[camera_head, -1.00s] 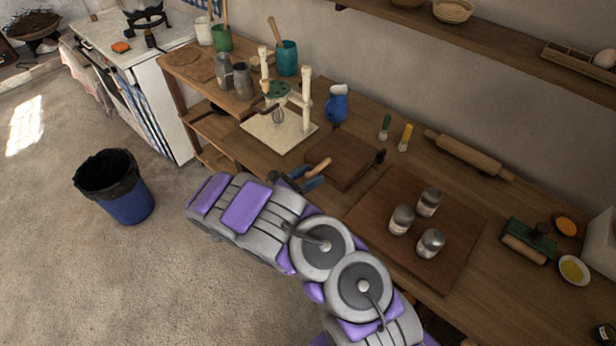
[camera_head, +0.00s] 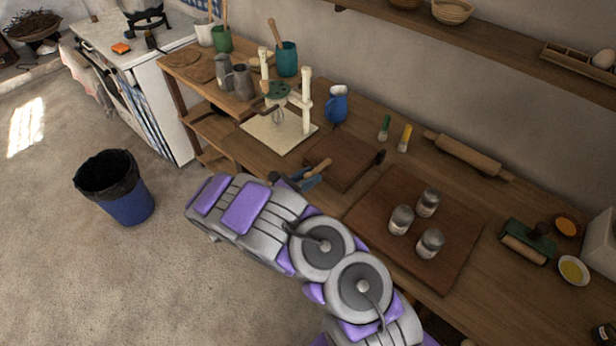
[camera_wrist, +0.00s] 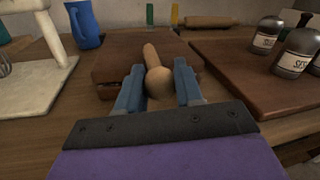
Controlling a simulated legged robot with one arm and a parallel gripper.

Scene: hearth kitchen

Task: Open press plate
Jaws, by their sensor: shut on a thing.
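The press (camera_head: 341,161) is a dark brown wooden block lying flat near the counter's front edge; it also shows in the wrist view (camera_wrist: 112,68). Its pale wooden handle (camera_head: 319,166) points toward me, with a rounded knob end (camera_wrist: 159,82) in the wrist view. The upper plate looks down on the base. My gripper (camera_head: 301,179) is at the front edge of the press. Its blue fingers (camera_wrist: 158,78) stand on either side of the knob and are shut on the handle. The gripper hides part of the press's front.
A board (camera_head: 375,213) with three shakers (camera_head: 401,219) lies right of the press. A white-based stand (camera_head: 262,134) is to the left, and a blue jug (camera_head: 337,104) behind. A rolling pin (camera_head: 468,155) lies at the back. A bin (camera_head: 127,206) stands on the floor.

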